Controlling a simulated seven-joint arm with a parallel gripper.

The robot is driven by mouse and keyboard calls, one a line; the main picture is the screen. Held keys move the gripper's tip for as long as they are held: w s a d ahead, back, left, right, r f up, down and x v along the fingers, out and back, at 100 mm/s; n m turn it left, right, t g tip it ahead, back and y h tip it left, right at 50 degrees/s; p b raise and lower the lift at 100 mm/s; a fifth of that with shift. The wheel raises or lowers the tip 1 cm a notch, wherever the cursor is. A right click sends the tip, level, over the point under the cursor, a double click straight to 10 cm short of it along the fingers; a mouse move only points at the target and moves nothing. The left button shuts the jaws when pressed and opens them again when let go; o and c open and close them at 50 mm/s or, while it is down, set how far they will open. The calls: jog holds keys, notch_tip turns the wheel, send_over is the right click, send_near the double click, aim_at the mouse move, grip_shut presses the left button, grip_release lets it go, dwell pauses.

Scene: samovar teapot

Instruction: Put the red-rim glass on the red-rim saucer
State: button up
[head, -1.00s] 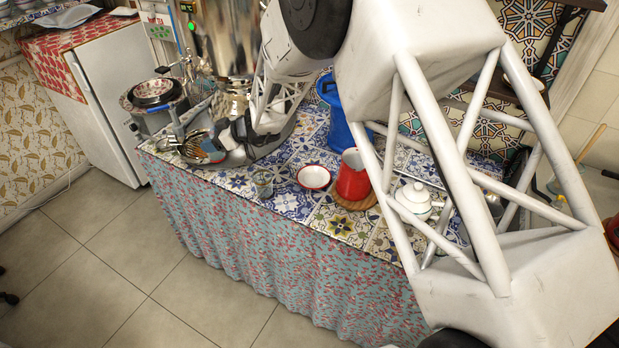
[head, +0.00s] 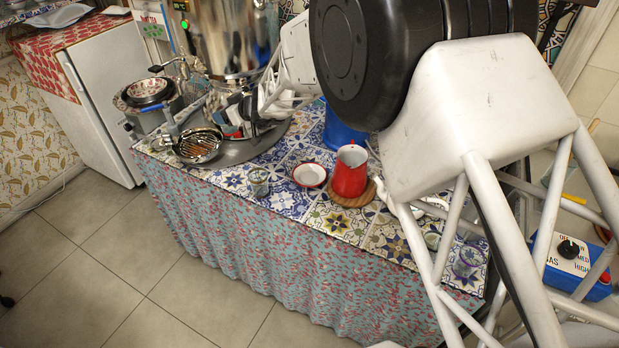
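The red-rim saucer (head: 310,174) lies on the patterned tiles near the middle of the counter, with nothing visible on it. A small clear glass (head: 258,181) stands to its left near the front edge; its rim colour is too small to tell. My gripper (head: 243,128) is at the back left, over the round metal tray below the samovar, behind and left of the saucer. Its fingers are small and dark against clutter, so I cannot tell whether they are open or hold anything. A small orange-red patch shows beside them.
A red jug (head: 350,172) stands on a wooden board (head: 345,200) right of the saucer. The samovar (head: 232,40) and a blue container (head: 342,132) stand behind. My arm covers the right side.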

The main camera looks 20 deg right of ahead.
jog(key=w+d+r+m+t+h, duration=0.1)
jog(key=d+r+m+t+h, duration=0.1)
jog(key=d+r+m+h, duration=0.45)
jog(key=w+d+r+m+t+h, duration=0.2)
jog(key=d+r+h, duration=0.1)
jog(key=d, duration=0.7)
jog(key=s+d+f+m+g+h, duration=0.25)
jog(key=s+f+m+h, duration=0.35)
jog(key=s+f, duration=0.85)
jog(key=s+d+f+m+h, duration=0.1)
jog(key=s+f, duration=0.1)
jog(key=s, duration=0.6)
jog(key=s+d+f+m+g+h, duration=0.1)
jog(key=s+f+m+h, duration=0.1)
jog(key=s, duration=0.7)
jog(key=shift+s+f, duration=0.25)
jog(key=shift+s, duration=0.05)
dwell(0.3)
jog(key=shift+w, duration=0.15)
jog(key=w+d+f, duration=0.1)
jog(key=w, duration=1.4)
jog(key=shift+w+d+f, duration=0.2)
jog(key=shift+w+f, duration=0.05)
jog(key=shift+w, duration=0.1)
